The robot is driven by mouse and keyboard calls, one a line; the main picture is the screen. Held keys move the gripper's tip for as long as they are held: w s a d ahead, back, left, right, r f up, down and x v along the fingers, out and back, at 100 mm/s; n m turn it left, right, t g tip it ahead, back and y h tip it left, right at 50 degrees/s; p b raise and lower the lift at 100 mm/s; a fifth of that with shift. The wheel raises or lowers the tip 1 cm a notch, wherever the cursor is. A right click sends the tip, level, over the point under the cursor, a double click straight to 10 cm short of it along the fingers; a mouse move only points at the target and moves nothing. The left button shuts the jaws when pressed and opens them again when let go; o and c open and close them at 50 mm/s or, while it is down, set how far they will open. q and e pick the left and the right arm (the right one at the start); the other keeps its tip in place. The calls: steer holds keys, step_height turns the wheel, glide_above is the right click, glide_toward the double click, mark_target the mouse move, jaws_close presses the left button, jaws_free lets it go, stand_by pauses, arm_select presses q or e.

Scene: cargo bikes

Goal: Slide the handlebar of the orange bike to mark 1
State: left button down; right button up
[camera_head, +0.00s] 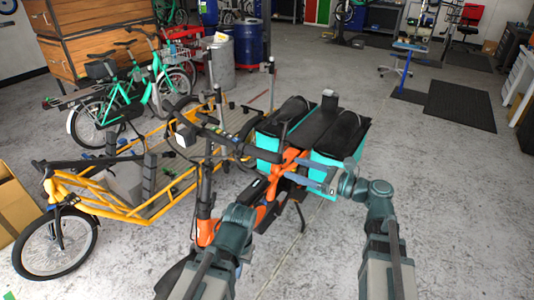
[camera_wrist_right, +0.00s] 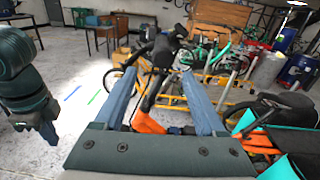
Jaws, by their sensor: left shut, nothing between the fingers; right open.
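The orange bike (camera_head: 207,232) stands in front of me with its orange frame and black handlebar (camera_head: 232,142). The handlebar also shows in the right wrist view (camera_wrist_right: 165,48), beyond the fingertips. My right gripper (camera_head: 303,177) is open, to the right of the handlebar and close to the orange frame. In the right wrist view its two blue fingers (camera_wrist_right: 160,85) stand apart, with the bike's front part seen through the gap. My left gripper (camera_head: 258,190) is shut and empty near the orange frame, below the handlebar. I cannot make out mark 1.
A yellow cargo bike (camera_head: 98,208) stands close on the left. Teal and black panniers (camera_head: 340,143) sit on the orange bike's rear. A green bike (camera_head: 125,100) and a blue barrel (camera_head: 249,43) stand behind.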

mark_target(259, 153)
steer(key=x, duration=1.3)
steer(key=shift+w+a+r, duration=0.1)
steer(key=shift+w+r, duration=0.15)
steer(key=shift+w, duration=0.1)
jaws_close()
stand_by(1.0)
